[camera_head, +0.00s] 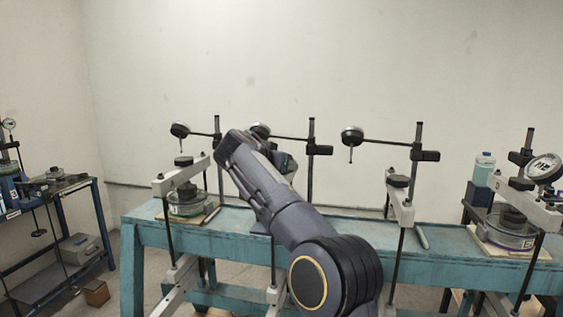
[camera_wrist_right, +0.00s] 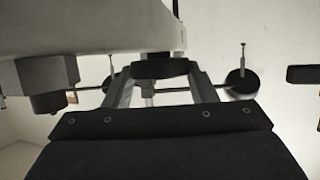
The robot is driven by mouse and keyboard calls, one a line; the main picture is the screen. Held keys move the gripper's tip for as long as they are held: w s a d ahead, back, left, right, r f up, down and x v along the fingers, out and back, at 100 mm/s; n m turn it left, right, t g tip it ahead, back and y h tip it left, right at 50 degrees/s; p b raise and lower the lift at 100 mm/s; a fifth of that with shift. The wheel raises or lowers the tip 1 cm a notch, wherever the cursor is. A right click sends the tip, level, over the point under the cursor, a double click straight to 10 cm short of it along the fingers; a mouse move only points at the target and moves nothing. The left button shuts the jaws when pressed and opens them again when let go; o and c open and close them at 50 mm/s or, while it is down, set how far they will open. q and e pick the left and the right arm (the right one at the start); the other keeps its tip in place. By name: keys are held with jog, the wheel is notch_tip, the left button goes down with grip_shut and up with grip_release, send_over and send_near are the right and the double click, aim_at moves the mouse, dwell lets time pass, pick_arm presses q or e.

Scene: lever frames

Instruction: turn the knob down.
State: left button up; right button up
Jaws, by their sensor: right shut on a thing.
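In the right wrist view a dark round knob (camera_wrist_right: 160,69) sits between the two grey fingers of my right gripper (camera_wrist_right: 160,88), which is shut on it. A pale metal post shows below the knob between the fingers. In the head view my right arm reaches over the bench and covers the middle lever frame, so the knob and the fingertips are hidden there. Similar lever frames stand on either side, with dark knobs on the left one (camera_head: 187,188) and the right one (camera_head: 398,181). My left gripper is not in view.
A long teal bench (camera_head: 148,231) carries the lever frames. Dial gauges (camera_head: 352,136) on thin rods stand above it. A further frame with a dial (camera_head: 545,168) and a bottle (camera_head: 484,167) are at the right. A blue shelf unit (camera_head: 101,214) stands at the far left.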

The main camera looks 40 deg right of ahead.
jog(key=shift+w+m+g+p, duration=0.1)
jog(key=shift+m+g+p, duration=0.4)
jog(key=shift+m+g, duration=0.3)
jog(key=shift+f, duration=0.1)
jog(key=o, duration=1)
jog(key=shift+c, duration=0.2)
jog(key=b+v, duration=0.1)
jog(key=v, duration=0.7)
jog(key=shift+w+f, duration=0.1)
jog(key=shift+f, duration=0.05)
